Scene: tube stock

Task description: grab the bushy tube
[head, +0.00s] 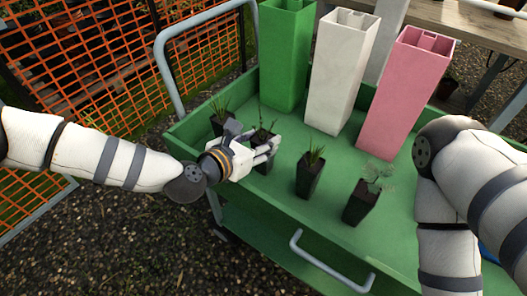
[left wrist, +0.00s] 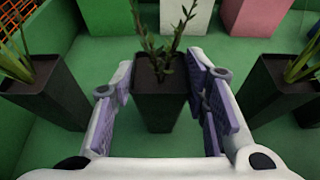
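My left gripper (left wrist: 162,112) is open around a dark square tube (left wrist: 160,105) with a few upright, leafy stems; gaps show between the tube and both finger pads. This tube (head: 264,138) stands on the green cart, partly hidden by the gripper in the head view. A tube with grassy leaves (head: 219,120) stands to its left, and another grassy tube (head: 309,175) to its right. A tube with a spreading, fine-leaved plant (head: 361,203) stands farther right. Which one counts as bushy is not certain. My right gripper is out of view.
The green cart (head: 330,240) has a raised rim and a front handle (head: 325,265). Tall green (head: 284,55), white (head: 340,75) and pink (head: 405,95) square containers stand behind the tubes. An orange mesh fence (head: 90,60) is at the left.

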